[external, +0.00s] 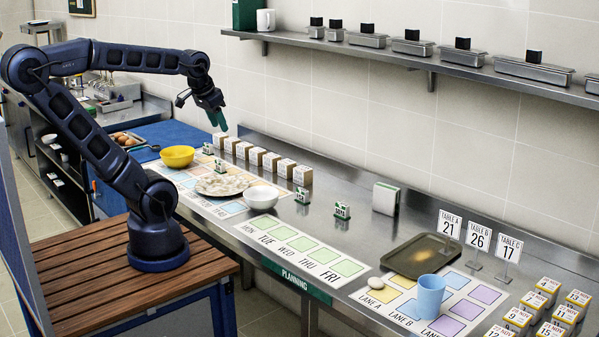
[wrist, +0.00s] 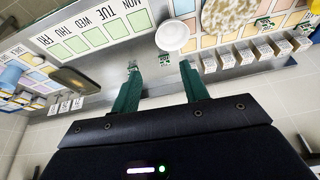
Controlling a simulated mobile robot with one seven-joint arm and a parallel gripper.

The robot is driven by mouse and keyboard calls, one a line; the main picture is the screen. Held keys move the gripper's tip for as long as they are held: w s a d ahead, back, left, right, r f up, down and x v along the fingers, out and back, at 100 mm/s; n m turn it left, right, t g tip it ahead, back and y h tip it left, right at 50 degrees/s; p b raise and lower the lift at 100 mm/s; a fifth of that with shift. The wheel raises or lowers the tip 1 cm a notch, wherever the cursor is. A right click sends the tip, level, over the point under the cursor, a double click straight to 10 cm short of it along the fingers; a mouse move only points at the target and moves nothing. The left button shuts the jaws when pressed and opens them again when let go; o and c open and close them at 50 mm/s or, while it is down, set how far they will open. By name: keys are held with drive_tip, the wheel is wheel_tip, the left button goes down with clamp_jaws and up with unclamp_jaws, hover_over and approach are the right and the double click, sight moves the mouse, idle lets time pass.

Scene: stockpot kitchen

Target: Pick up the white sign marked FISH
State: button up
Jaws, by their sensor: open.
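My gripper (external: 218,122) is open and empty, above the far end of the counter. In the wrist view, the green fingers of my gripper (wrist: 160,75) are spread apart. A small sign (wrist: 132,65) shows just beyond the left fingertip; another sign (wrist: 265,22) is at upper right.
A row of labelled boxes (external: 255,156) lines the back of the counter. A white-and-green block (external: 385,198) stands further right. A shelf (external: 400,62) runs above.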

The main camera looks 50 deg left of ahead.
drive_tip(key=w+f+m+g, duration=0.1)
drive_tip(key=w+m, duration=0.4)
drive_tip(key=w, duration=0.4)
drive_tip(key=m+g+h, duration=0.2)
drive_tip(key=m+g, duration=0.1)
drive_tip(key=m, duration=1)
hover_over(302, 189)
drive_tip(key=f, duration=1.4)
drive_tip(key=a+f, duration=0.1)
drive_tip(key=f, duration=0.6)
drive_tip(key=shift+w+f, duration=0.25)
drive_tip(key=shift+w, duration=0.15)
drive_tip(key=f, duration=0.4)
drive_tip(key=shift+d+f, duration=0.3)
drive_tip(key=shift+d, duration=0.1)
drive_tip(key=shift+s+d+f, duration=0.1)
drive_tip(key=shift+s+f, duration=0.05)
drive_tip(key=shift+f, duration=0.75)
drive_tip(key=shift+s+d+f, duration=0.1)
drive_tip(key=shift+s+f, duration=0.05)
drive_tip(key=shift+f, duration=0.7)
drive_tip(key=shift+s+d+f, duration=0.1)
drive_tip(key=shift+s+f, duration=0.05)
drive_tip(key=shift+f, duration=0.75)
clamp_jaws()
